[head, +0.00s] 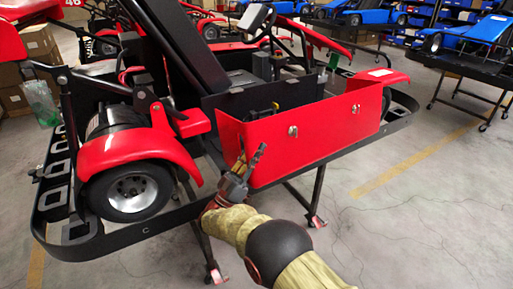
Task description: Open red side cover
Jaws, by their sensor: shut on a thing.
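The red side cover (325,127) is a long panel along the near side of a red kart, with two silver fasteners on its outer face. Its top edge stands apart from the black bodywork behind it, so a gap with dark parts shows between them. My gripper (249,158) is at the lower left end of the cover, shut on its edge. The exact contact between the fingers and the cover is too small to make out.
The kart rests on a black stand with legs (317,196). A rear wheel (130,192) under a red fender is left of my gripper. A black bumper rail (110,241) runs along the near side. Open floor (430,220) lies to the right; blue karts stand behind.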

